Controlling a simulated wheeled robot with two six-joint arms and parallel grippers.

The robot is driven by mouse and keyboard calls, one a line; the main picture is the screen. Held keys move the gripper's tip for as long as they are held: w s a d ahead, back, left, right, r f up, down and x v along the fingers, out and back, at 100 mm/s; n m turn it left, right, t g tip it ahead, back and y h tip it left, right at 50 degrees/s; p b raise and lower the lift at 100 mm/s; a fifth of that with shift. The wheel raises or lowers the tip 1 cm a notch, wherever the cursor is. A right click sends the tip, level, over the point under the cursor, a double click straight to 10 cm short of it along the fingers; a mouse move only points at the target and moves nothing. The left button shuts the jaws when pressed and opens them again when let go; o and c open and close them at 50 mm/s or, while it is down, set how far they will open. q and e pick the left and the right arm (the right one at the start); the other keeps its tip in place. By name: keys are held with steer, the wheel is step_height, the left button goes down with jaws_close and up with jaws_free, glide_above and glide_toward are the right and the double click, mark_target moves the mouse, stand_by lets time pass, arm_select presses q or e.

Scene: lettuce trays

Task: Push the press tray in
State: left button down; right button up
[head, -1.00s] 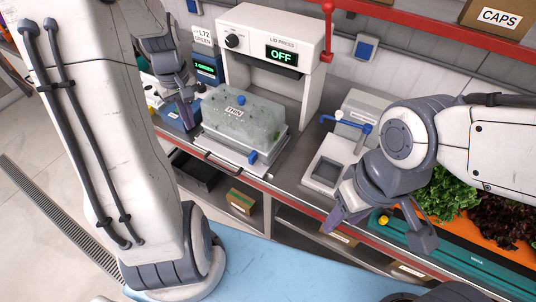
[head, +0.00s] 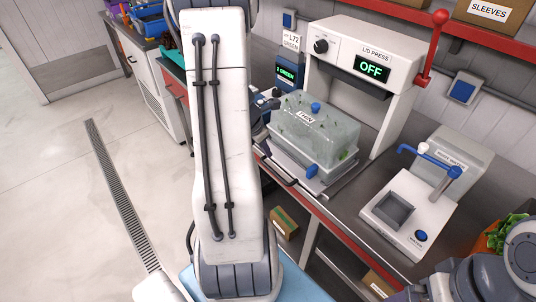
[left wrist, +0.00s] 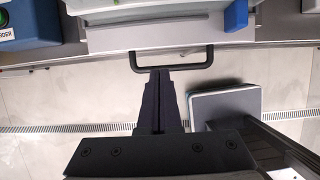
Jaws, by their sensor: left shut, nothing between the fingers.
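The press tray (head: 322,182) is slid out in front of the lid press (head: 402,78), which reads OFF. A clear lidded box (head: 325,128) labelled THIN sits on it, with a blue knob on top. The tray's dark bar handle (head: 278,172) faces the front edge. In the left wrist view the handle (left wrist: 203,60) crosses the top, below the tray front (left wrist: 150,37). My left gripper (left wrist: 160,72) is shut and empty, its tips at the handle's crossbar; contact cannot be told. In the head view my left arm hides most of it. My right gripper is out of view.
A white device with a square well (head: 397,210) and blue lever stands right of the press. A blue-fronted L72 GREEN unit (head: 289,76) stands left of it. A cardboard box (head: 285,222) sits on the shelf below. Open floor lies left.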

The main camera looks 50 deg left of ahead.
arm_select(q)
steer(key=b+x, duration=0.2)
steer(key=x, duration=0.5)
steer(key=shift+w+b, duration=0.1)
steer(key=shift+b, duration=0.2)
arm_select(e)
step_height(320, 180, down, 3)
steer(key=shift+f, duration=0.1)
